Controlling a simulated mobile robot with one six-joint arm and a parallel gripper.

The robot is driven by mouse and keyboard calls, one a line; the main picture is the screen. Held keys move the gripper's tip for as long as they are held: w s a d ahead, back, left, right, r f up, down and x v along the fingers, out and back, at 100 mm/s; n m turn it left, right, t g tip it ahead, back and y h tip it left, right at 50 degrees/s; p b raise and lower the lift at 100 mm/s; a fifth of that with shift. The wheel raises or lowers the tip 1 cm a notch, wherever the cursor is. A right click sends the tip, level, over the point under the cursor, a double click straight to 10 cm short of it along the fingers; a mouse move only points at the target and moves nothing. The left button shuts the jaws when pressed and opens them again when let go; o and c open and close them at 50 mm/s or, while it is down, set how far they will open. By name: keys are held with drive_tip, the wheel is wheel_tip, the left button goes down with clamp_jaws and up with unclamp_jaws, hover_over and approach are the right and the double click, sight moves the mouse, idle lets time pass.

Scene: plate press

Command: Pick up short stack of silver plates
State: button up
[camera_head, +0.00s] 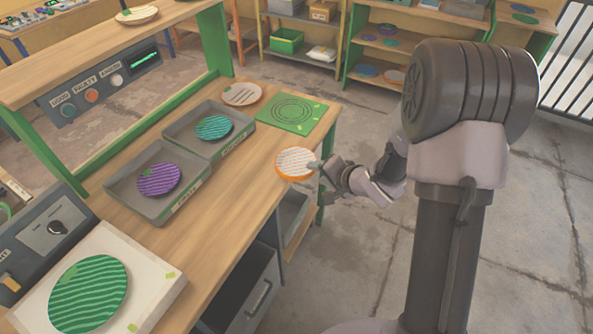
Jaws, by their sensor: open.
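A pale silver-grey ribbed disc with an orange rim (294,161) lies near the right edge of the wooden table. I cannot tell whether it is one plate or a short stack. My gripper (316,166) is open at its right side, its fingertips very close to the rim; I cannot tell whether they touch. A second pale disc with dark stripes (241,94) lies farther back, left of the green mat. It looks flat, and I cannot tell if it is a stack.
A green mat (303,113) lies at the table's far end. Grey trays hold a teal disc (214,127) and a purple disc (158,179). A large green disc (88,294) sits on a white panel at front left. A shelf with a control box (105,85) stands behind.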

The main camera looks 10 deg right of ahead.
sight(312, 173)
drive_tip(key=b+x, duration=0.1)
drive_tip(key=x, duration=0.2)
drive_tip(key=shift+w+a+f, duration=0.15)
drive_tip(key=shift+f, duration=0.05)
drive_tip(key=shift+r, duration=0.1)
drive_tip(key=shift+c, duration=0.2)
clamp_jaws()
